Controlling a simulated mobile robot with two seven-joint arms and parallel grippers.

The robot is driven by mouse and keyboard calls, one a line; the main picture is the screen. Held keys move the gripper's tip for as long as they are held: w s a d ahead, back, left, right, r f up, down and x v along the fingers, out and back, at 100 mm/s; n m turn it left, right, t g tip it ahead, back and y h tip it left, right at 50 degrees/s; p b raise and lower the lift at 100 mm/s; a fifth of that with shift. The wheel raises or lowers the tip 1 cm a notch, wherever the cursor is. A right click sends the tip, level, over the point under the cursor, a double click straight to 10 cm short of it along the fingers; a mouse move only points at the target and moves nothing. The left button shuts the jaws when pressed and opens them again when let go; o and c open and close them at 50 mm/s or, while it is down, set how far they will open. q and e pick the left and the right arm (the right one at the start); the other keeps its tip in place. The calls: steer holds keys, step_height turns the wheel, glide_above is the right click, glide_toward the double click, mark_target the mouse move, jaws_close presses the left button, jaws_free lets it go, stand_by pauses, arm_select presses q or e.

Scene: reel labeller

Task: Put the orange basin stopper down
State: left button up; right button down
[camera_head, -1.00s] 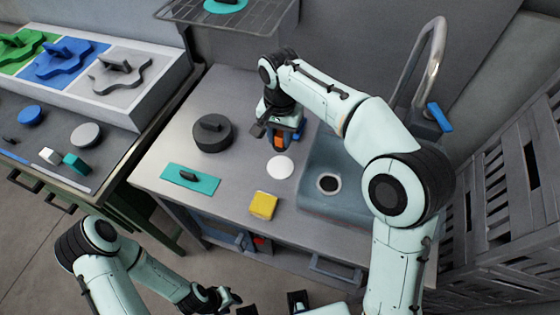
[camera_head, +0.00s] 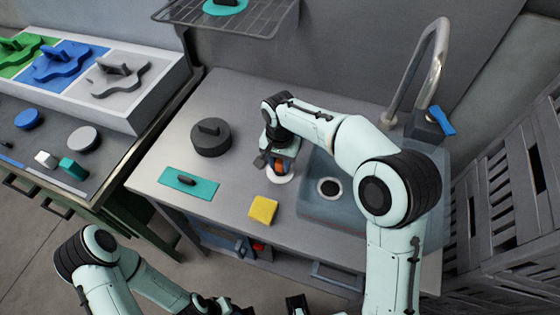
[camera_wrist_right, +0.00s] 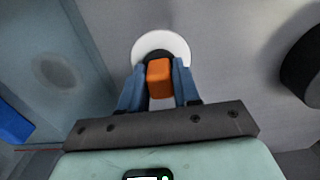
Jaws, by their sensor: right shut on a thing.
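The orange basin stopper (camera_wrist_right: 160,78) is between the blue fingers of my right gripper (camera_wrist_right: 158,88) in the right wrist view. In the head view the stopper (camera_head: 282,168) shows as a small orange patch at the tip of my right gripper (camera_head: 282,165). It is over a white disc (camera_wrist_right: 175,43) on the counter, left of the basin (camera_head: 335,205). Whether the stopper touches the disc cannot be told. The drain hole (camera_head: 329,187) is uncovered. My left gripper (camera_head: 215,308) is low at the bottom edge, and its fingers are not clear.
A black round lidded thing (camera_head: 211,138), a teal plate with a handle (camera_head: 200,188) and a yellow block (camera_head: 263,209) stand on the counter. A faucet (camera_head: 436,65) rises behind the basin. A wire rack (camera_head: 270,18) hangs at the back.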

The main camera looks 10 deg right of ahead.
mark_target(280, 161)
steer(key=shift+f, duration=0.2)
steer(key=c, duration=0.8)
jaws_free()
steer(key=shift+r, duration=0.35)
arm_select(q)
steer(key=shift+w+r+p, duration=0.3)
steer(key=shift+r+p, duration=0.2)
steer(key=shift+r, duration=0.1)
steer(key=shift+w+r+p, duration=0.3)
steer(key=shift+r+p, duration=0.2)
steer(key=shift+r, duration=0.05)
arm_select(e)
step_height(280, 161, up, 12)
steer(key=shift+f, duration=0.15)
